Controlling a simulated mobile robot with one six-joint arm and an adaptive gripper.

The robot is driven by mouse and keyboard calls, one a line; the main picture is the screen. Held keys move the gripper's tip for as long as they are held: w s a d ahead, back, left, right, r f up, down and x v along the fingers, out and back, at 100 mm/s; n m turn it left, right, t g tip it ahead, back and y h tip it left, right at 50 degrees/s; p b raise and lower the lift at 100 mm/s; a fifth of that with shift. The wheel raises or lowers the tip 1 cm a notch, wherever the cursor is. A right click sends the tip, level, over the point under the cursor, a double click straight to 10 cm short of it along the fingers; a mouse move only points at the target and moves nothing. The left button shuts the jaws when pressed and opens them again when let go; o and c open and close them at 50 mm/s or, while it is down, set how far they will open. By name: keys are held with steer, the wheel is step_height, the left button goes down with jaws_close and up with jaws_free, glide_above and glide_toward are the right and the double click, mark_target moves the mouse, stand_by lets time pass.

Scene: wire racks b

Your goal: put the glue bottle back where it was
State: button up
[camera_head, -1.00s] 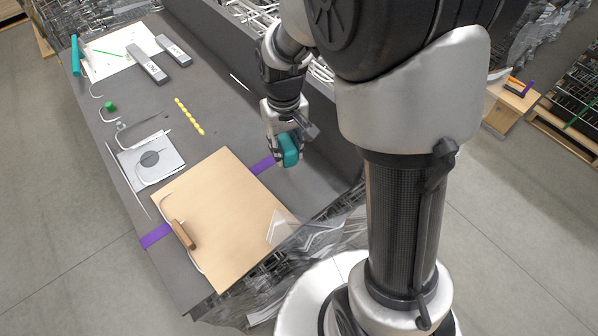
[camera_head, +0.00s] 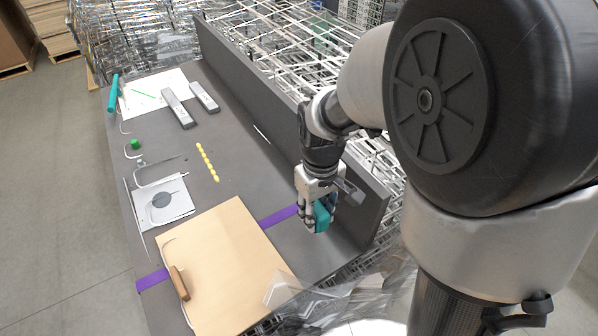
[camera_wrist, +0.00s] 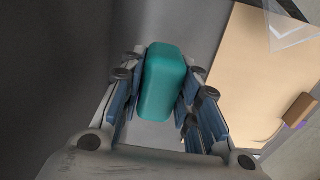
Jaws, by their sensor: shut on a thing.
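A teal block-like thing, which I take to be the glue bottle (camera_head: 322,217), is held between the fingers of my gripper (camera_head: 317,212). In the wrist view the same teal bottle (camera_wrist: 162,84) fills the space between the blue finger pads of my gripper (camera_wrist: 160,95). The gripper is shut on it. It is over the grey tabletop (camera_head: 240,140), near the upright dark panel and to the right of the tan board. I cannot tell whether its bottom touches the table.
A tan board (camera_head: 225,265) with a wooden-handled tool (camera_head: 179,282) lies left of the gripper, over a purple strap (camera_head: 281,215). A dark panel (camera_head: 290,120) stands along the right edge. Two grey bars (camera_head: 178,109), a white sheet and a yellow strip (camera_head: 207,162) lie farther off.

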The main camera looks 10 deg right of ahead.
mark_target(318, 208)
steer(key=shift+f+b, duration=0.7)
steer(key=shift+f, duration=2.4)
steer(key=shift+f, duration=0.25)
steer(key=o, duration=1)
steer(key=shift+o, duration=0.2)
step_height(318, 208, up, 12)
steer(key=p, duration=0.3)
steer(key=shift+r, duration=0.2)
steer(key=s+r+m+t, duration=0.1)
steer(key=s+r+t, duration=0.1)
steer(key=s+r, duration=0.2)
steer(key=s+r+m+t, duration=0.2)
steer(key=s+r, duration=0.3)
steer(key=s, duration=0.6)
steer(key=shift+r+m+t, duration=0.3)
